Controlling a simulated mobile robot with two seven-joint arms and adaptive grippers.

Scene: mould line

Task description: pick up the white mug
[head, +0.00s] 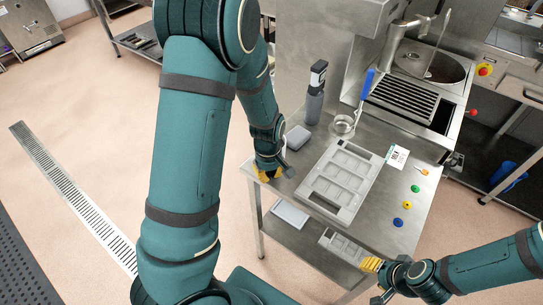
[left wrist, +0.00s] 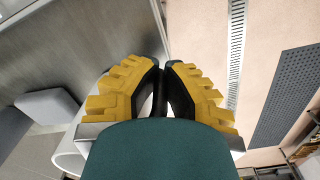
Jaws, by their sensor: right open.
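The white mug (left wrist: 66,152) shows only in part in the left wrist view, as a white curved piece left of my fingers, with slivers of white between them. My fingers and wrist hide the rest of it. In the head view I cannot make it out; my left arm and hand cover that spot. My left gripper (head: 268,173) points down at the table's left edge. In the left wrist view its yellow-padded fingers (left wrist: 158,75) are close together at the tips, apparently on the mug's wall. My right gripper (head: 374,280) is open and empty past the table's front edge.
On the steel table (head: 385,215) are a grey compartment tray (head: 347,205), a grey block (head: 298,137), a dark bottle (head: 315,98), a glass jug (head: 342,126), a white card (head: 397,157) and several coloured discs. A machine with a grille (head: 405,98) stands behind.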

